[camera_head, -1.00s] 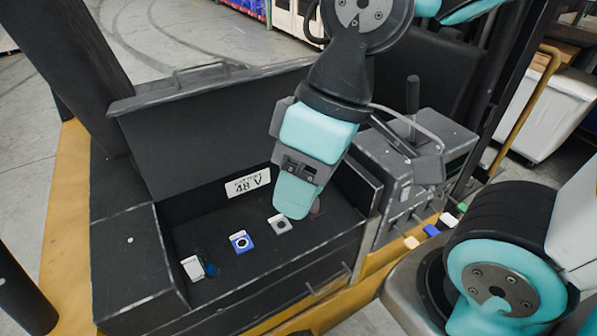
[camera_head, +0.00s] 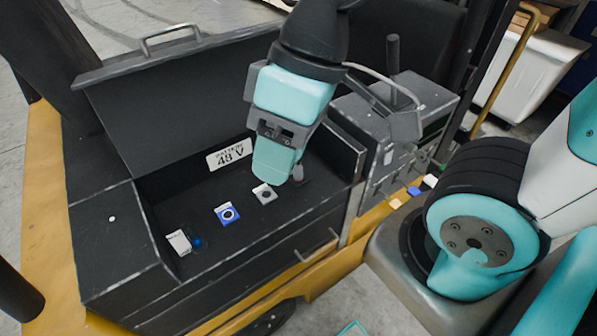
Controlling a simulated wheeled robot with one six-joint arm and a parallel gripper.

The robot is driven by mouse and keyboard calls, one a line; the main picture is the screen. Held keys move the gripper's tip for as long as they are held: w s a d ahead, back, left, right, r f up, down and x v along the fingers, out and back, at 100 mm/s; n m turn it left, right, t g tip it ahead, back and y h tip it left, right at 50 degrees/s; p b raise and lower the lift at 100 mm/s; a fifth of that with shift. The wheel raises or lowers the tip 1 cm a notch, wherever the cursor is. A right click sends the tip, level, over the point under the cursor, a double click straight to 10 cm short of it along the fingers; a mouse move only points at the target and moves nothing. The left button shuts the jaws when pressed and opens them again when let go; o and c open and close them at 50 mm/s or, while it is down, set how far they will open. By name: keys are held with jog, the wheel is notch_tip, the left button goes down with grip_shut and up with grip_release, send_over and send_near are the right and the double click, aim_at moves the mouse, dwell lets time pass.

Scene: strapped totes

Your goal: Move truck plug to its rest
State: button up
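My gripper (camera_head: 277,170) points down into the open battery compartment (camera_head: 240,232), its teal fingertips just above and behind a grey block with a round face (camera_head: 264,194). From this side I cannot tell whether the fingers are apart or closed. A small dark, reddish piece (camera_head: 298,174) shows just right of the fingertips, partly hidden; I cannot tell whether it is held. A blue block with a round face (camera_head: 228,214) and a white block (camera_head: 179,242) with a blue round part beside it sit further left. I cannot tell which piece is the truck plug or its rest.
The raised black lid (camera_head: 150,110) stands behind the compartment, with a "48 V" label (camera_head: 227,156) below it. A grey box with a lever (camera_head: 425,105) stands close on the right.

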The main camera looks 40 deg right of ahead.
notch_tip(320, 180, down, 19)
jog(key=b, duration=1.7)
jog(key=shift+b, duration=0.3)
jog(key=shift+o, duration=0.2)
jog(key=shift+r, duration=0.1)
jog(key=shift+o, duration=0.2)
